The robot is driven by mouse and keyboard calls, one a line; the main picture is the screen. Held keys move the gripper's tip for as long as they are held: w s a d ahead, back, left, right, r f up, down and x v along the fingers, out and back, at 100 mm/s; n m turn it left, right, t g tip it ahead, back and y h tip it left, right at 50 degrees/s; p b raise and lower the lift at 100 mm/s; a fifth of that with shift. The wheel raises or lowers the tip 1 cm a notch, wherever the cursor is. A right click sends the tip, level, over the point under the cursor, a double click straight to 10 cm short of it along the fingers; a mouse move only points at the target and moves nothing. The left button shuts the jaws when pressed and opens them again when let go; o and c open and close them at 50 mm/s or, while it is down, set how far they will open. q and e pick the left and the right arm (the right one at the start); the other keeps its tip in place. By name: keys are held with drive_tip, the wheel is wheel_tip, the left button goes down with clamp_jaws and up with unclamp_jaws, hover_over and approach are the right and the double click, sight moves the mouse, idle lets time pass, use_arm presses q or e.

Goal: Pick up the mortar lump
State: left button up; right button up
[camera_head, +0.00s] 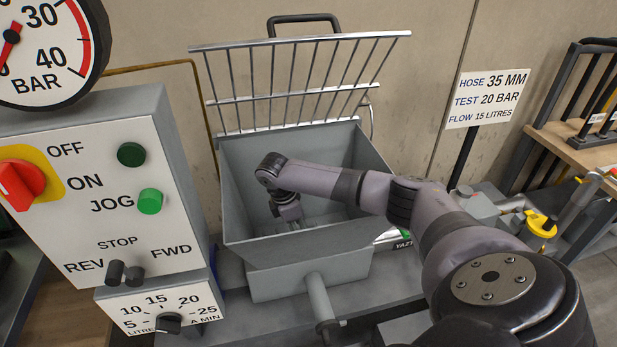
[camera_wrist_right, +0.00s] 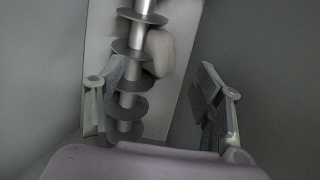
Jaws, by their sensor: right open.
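The mortar lump (camera_wrist_right: 159,53) is a pale, rounded piece in the right wrist view. It lies against the right side of a metal screw auger (camera_wrist_right: 131,82) at the bottom of the hopper. My right gripper (camera_wrist_right: 165,95) is open, with its two fingers apart on either side of the auger and the lump a little beyond them. In the head view my right arm reaches down into the grey hopper (camera_head: 240,180), and the right gripper (camera_head: 290,222) is inside it. The lump is hidden in the head view. My left gripper is not in view.
A barred grate (camera_head: 300,85) stands raised at the back of the hopper. A control panel (camera_head: 105,200) with switches stands close on the left. A sign (camera_head: 487,98) on a post and a yellow-handled valve (camera_head: 541,224) are at the right. The hopper's sloping walls surround the gripper closely.

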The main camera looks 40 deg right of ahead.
drive_tip(key=x, duration=0.4)
drive_tip(key=shift+s+d+f, duration=0.15)
drive_tip(key=shift+d+f, duration=0.1)
drive_tip(key=shift+d, duration=0.1)
drive_tip(key=c, duration=1.4)
